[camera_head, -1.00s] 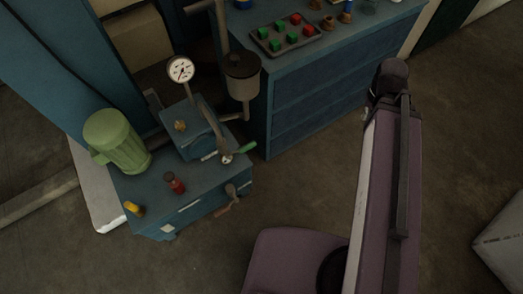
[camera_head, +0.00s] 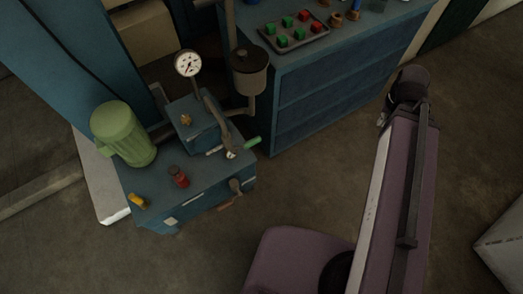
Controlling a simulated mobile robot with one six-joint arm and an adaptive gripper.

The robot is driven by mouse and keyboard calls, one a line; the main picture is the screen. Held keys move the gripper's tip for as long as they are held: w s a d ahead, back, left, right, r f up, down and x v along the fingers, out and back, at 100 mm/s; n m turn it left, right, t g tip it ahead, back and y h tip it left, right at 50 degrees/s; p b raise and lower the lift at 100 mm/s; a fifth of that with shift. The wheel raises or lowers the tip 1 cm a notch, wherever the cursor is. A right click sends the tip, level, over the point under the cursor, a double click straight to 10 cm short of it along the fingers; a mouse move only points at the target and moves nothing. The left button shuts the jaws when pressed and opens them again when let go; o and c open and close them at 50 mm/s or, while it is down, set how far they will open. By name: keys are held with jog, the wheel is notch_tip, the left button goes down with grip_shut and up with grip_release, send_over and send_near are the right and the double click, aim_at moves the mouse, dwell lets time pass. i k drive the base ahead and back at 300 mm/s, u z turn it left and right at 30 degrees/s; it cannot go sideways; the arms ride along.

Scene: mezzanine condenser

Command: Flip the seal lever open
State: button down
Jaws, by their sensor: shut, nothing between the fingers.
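A blue machine unit (camera_head: 200,182) stands on the floor at the left, with a smaller blue block (camera_head: 193,122) on top. A lever with a green grip (camera_head: 252,143) sticks out at the block's right side. Another lever with an orange-brown grip (camera_head: 231,202) sits on the unit's front face. I cannot tell which of these is the seal lever, nor whether either is open.
The unit carries a green motor (camera_head: 124,134), a dial gauge (camera_head: 188,64), a red-and-dark knob (camera_head: 179,177) and a yellow part (camera_head: 138,200). A grey pot (camera_head: 249,72) stands behind. A blue cabinet (camera_head: 335,90) bears a tray (camera_head: 290,47) of red and green blocks. Bare floor lies between.

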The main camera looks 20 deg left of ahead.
aim_at(256, 139)
jog(key=z, duration=0.05)
jog(key=k, duration=1.95)
jog(key=u, duration=1.1)
jog(key=i, duration=1)
jog(key=u, duration=0.05)
